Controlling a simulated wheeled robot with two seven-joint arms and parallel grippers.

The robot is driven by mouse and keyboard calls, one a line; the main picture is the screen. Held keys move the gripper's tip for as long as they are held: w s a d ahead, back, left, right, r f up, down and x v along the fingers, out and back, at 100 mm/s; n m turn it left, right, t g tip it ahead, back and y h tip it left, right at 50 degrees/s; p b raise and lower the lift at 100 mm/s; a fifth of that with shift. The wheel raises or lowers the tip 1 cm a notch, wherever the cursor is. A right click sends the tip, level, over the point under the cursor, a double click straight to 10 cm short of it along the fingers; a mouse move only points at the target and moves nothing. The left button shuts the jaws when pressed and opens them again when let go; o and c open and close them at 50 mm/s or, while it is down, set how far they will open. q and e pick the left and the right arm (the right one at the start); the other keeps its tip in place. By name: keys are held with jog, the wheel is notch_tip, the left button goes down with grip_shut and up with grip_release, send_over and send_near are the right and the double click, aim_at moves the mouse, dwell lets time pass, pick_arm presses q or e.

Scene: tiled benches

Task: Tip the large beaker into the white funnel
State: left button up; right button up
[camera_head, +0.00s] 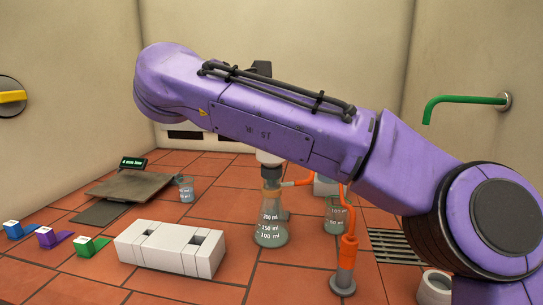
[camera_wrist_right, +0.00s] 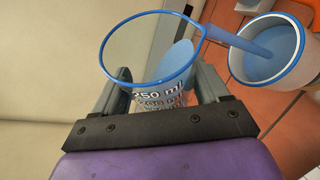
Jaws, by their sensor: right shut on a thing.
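The large beaker (camera_wrist_right: 150,50), clear with a blue rim and a 250 ml mark, is tilted in my right gripper (camera_wrist_right: 165,95). The fingers are shut on its sides. Blue liquid runs from its lip into the white funnel (camera_wrist_right: 297,90), where blue liquid also stands inside the rim. In the head view the funnel (camera_head: 268,158) shows partly below my right arm, on top of a conical flask (camera_head: 271,222) with volume marks. The arm hides the beaker and most of the gripper there. My left gripper is not in view.
A second flask (camera_head: 336,215) and an orange-and-grey stand (camera_head: 346,262) are right of the funnel flask. A white block (camera_head: 170,250) lies in front. A small beaker (camera_head: 186,190) stands by a grey plate (camera_head: 130,186). A green pipe (camera_head: 465,100) juts from the wall.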

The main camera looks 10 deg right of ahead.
jog(key=shift+r+p, duration=0.3)
jog(key=shift+p, duration=0.15)
jog(key=shift+n, duration=0.3)
jog(key=shift+f, duration=0.2)
jog(key=shift+f+m+b, duration=0.1)
jog(key=shift+m+b, duration=0.3)
jog(key=shift+b, duration=0.65)
dwell(2.4)
jog(key=shift+r+n+p, duration=0.3)
jog(key=shift+r+p, duration=0.1)
jog(key=shift+p, duration=0.4)
jog(key=shift+f+b, duration=0.3)
